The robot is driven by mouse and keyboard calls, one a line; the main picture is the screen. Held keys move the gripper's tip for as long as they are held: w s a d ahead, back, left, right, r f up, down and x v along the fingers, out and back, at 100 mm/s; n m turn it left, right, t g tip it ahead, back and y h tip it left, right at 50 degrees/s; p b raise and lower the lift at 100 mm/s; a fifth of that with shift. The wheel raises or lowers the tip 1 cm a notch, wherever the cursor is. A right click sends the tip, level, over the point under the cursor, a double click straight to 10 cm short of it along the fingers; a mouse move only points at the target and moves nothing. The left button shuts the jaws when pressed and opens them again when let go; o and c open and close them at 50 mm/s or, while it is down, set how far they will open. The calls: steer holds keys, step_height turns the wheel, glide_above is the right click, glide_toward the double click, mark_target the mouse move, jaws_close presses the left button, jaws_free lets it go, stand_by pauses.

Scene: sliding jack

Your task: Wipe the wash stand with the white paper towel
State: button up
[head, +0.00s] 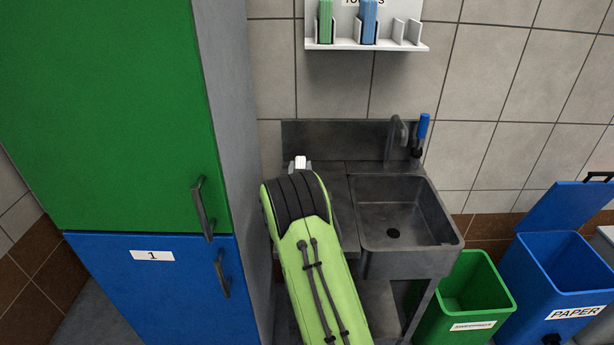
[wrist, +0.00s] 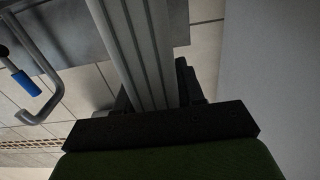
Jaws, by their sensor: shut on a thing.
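The wash stand is a dark grey metal unit with a sink basin (head: 405,205) on its right and a flat top (head: 343,200) on its left, partly hidden by my green arm. My gripper (wrist: 155,105) shows dark in the wrist view, shut on the folded white paper towel (wrist: 140,45), which looks pale grey and ridged there. In the head view only a small white bit of the towel (head: 301,162) shows past my arm, over the back left of the stand. My arm hides the gripper there, and I cannot tell whether the towel touches the surface.
A tap (head: 397,135) and a blue-handled item (head: 422,130) stand at the sink's back. A wall shelf (head: 345,45) holds a green towel (head: 326,22) and a blue towel (head: 369,22). A tall cabinet (head: 228,130) closes the left side. Green (head: 465,300) and blue (head: 560,265) bins stand right.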

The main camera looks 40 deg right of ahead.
steer(key=shift+s+f+b, duration=0.2)
steer(key=shift+s+b, duration=0.35)
steer(key=shift+b, duration=0.4)
steer(key=shift+s+f+b, duration=0.2)
steer(key=shift+s+b, duration=0.35)
steer(key=shift+b, duration=0.35)
steer(key=s+d+p, duration=0.2)
steer(key=s+d, duration=0.3)
steer(key=d, duration=0.1)
steer(key=shift+s+p, duration=0.4)
steer(key=shift+w+a+r+b, duration=0.1)
steer(key=shift+w+a+b, duration=0.7)
steer(key=shift+a+b, duration=0.4)
steer(key=shift+w+a+r+b, duration=0.1)
steer(key=shift+w+a+b, duration=0.75)
steer(key=shift+a+b, duration=0.35)
steer(key=shift+w+a+r+b, duration=0.1)
steer(key=shift+w+a+b, duration=0.7)
steer(key=shift+a+b, duration=0.35)
steer(key=shift+w+a+f, duration=0.1)
steer(key=shift+w+a, duration=0.3)
steer(key=shift+a, duration=0.25)
steer(key=shift+w+a+f, duration=0.1)
steer(key=shift+w+a, duration=0.3)
steer(key=shift+a, duration=0.2)
